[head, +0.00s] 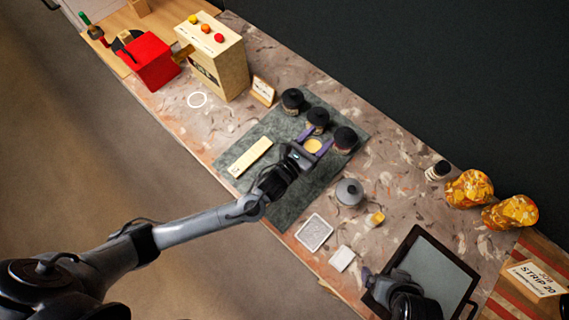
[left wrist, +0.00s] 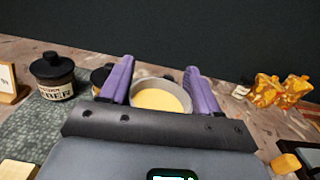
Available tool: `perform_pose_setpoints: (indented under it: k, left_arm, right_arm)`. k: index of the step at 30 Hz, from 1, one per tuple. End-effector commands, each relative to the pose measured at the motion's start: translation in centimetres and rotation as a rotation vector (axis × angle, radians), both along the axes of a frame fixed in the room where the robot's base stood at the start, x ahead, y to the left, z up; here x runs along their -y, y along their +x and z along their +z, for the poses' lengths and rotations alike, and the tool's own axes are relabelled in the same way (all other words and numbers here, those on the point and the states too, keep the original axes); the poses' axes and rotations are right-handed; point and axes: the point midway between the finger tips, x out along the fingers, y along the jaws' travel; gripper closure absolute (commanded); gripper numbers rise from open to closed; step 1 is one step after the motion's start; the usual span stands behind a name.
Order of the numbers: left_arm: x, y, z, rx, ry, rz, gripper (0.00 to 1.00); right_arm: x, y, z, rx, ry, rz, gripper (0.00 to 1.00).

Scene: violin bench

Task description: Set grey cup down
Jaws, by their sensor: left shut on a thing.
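The grey cup (head: 313,146) has a yellowish content and is between the purple fingers of my left gripper (head: 312,144). In the left wrist view the cup (left wrist: 158,96) shows its grey rim between the two fingers of my left gripper (left wrist: 155,85), which is shut on it. The cup is over the dark green mat (head: 290,208), in front of the dark-lidded jars. I cannot tell whether its base touches the mat. My right gripper (head: 374,283) is at the lower right by the dark tray, and its fingers are mostly hidden.
Three dark-lidded jars (head: 345,139) stand close behind the cup. A cream block (head: 250,157) lies left on the mat. A grey lidded pot (head: 349,191), white pads (head: 314,233) and a dark tray (head: 462,262) are to the right. The mat's front right part is bare.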

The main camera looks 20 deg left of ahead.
Motion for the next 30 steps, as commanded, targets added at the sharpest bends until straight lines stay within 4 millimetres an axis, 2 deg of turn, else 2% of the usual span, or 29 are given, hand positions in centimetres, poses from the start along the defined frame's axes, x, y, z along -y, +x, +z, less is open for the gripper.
perform_pose_setpoints:
  k: [1,8,11,22,30]
  left_arm:
    - [0.1,0.4,-0.5,0.004,-0.001,-0.001,0.74]
    - [-0.6,1.1,-1.0,0.001,0.000,0.000,0.74]
    - [-1.9,1.2,-1.7,-0.001,0.004,0.003,0.74]
    - [-9.1,1.0,-6.0,-0.001,0.001,0.002,0.74]
    - [-11.5,1.0,-7.3,0.001,-0.001,0.000,0.74]
  right_arm:
    - [0.0,0.1,-1.1,0.002,0.000,0.000,0.00]
    - [0.0,0.2,-2.1,0.006,0.003,-0.002,0.00]
    - [-0.1,0.2,-2.2,0.006,0.004,-0.003,0.00]
    - [-0.2,0.1,-2.9,0.004,0.010,-0.007,0.00]
    - [-0.2,0.1,-3.2,0.002,0.010,-0.007,0.00]
